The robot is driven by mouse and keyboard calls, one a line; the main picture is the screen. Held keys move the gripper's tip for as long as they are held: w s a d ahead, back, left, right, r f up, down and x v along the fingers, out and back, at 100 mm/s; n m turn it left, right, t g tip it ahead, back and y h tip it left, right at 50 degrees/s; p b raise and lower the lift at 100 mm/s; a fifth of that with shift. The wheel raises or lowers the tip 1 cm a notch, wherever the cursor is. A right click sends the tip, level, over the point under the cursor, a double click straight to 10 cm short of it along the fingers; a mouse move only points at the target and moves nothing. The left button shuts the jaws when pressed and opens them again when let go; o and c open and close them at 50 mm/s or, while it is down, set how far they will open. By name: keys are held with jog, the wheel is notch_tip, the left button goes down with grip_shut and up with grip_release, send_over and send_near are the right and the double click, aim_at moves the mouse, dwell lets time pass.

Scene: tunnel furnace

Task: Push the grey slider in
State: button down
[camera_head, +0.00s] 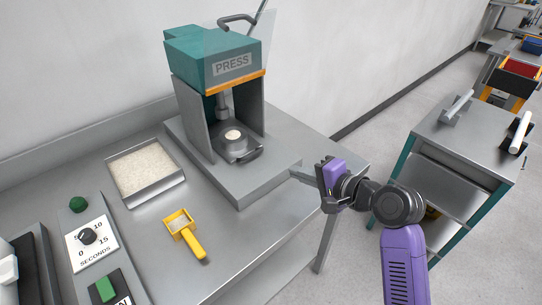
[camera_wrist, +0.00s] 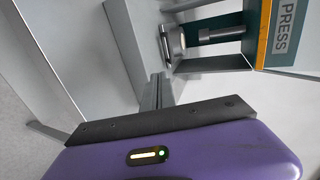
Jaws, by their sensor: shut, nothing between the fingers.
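The grey slider (camera_head: 238,150) sits low in the press (camera_head: 205,68), between its side walls, with a dark handle at its front. A pale round piece lies on top of it, below the ram. In the wrist view the slider (camera_wrist: 175,43) shows at the upper middle, facing the ram. My gripper (camera_head: 294,172) is shut and empty, to the right of the slider and apart from it, near the right end of the press base. In the wrist view its fingers (camera_wrist: 157,80) point up toward the slider, with a gap between.
A tray of pale granules (camera_head: 132,201) and a yellow scoop (camera_head: 184,232) lie left of the press. A timer dial (camera_head: 87,237) and green buttons stand at the far left. A trolley (camera_head: 463,150) stands at the right. The space in front of the slider is clear.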

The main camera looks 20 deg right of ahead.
aim_at(246, 144)
jog(key=x, duration=0.8)
jog(key=w, duration=0.1)
jog(key=w+a, duration=0.1)
jog(key=shift+w+r, duration=0.1)
jog(key=shift+w, duration=0.2)
jog(key=shift+w+a+r+p, duration=0.1)
jog(key=shift+w+a+p, duration=0.15)
jog(key=shift+w, duration=0.6)
jog(key=w, duration=0.1)
jog(key=w+a, duration=0.1)
jog(key=w, duration=0.2)
jog(key=shift+w+a, duration=0.3)
jog(key=shift+w, duration=0.1)
jog(key=shift+w+r, duration=0.1)
